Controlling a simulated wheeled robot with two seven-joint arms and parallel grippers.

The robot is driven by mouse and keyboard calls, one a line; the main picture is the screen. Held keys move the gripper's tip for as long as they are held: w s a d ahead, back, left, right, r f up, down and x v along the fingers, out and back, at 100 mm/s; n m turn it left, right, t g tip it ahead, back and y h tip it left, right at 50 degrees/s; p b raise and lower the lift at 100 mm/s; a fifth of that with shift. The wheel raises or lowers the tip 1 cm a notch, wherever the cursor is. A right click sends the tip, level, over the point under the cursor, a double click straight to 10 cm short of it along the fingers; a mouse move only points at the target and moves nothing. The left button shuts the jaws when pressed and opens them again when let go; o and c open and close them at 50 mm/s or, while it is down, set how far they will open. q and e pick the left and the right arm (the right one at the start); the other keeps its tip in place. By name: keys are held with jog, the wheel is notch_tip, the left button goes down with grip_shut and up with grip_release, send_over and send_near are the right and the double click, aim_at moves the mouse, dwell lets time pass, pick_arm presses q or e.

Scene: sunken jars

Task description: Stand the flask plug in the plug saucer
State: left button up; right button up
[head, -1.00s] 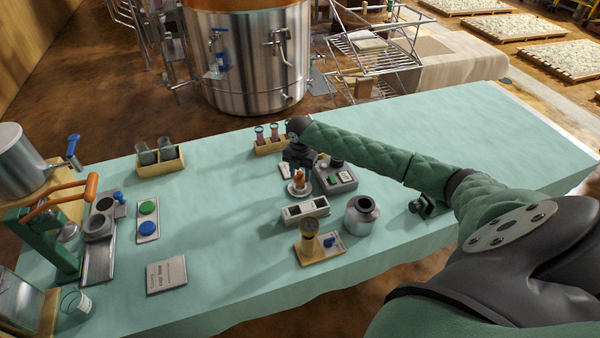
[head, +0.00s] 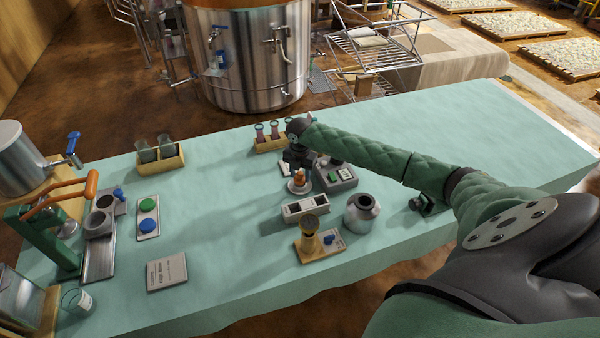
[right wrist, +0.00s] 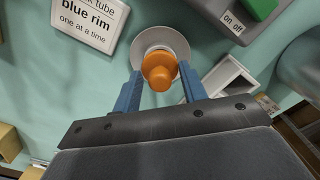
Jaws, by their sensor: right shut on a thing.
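The flask plug (right wrist: 159,72) is orange and sits between the fingers of my right gripper (right wrist: 158,88) in the right wrist view. The gripper is shut on it. The plug saucer (right wrist: 147,35) is a pale round dish, seen behind the plug. In the head view the plug (head: 299,176) is upright over the saucer (head: 299,187), below my right gripper (head: 300,168). I cannot tell whether the plug touches the saucer's bottom. My left gripper is not in view.
Close by stand a grey device with a green switch (head: 336,176), a white slotted block (head: 305,207), a metal flask (head: 362,212) and a rack of tubes (head: 271,141). A printed sign (right wrist: 90,20) lies beside the saucer.

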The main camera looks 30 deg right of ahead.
jog(key=shift+f, duration=0.35)
jog(key=shift+f, duration=0.1)
jog(key=shift+f, duration=0.2)
jog(key=shift+f, duration=0.15)
jog(key=o, duration=0.9)
jog(key=shift+o, duration=0.8)
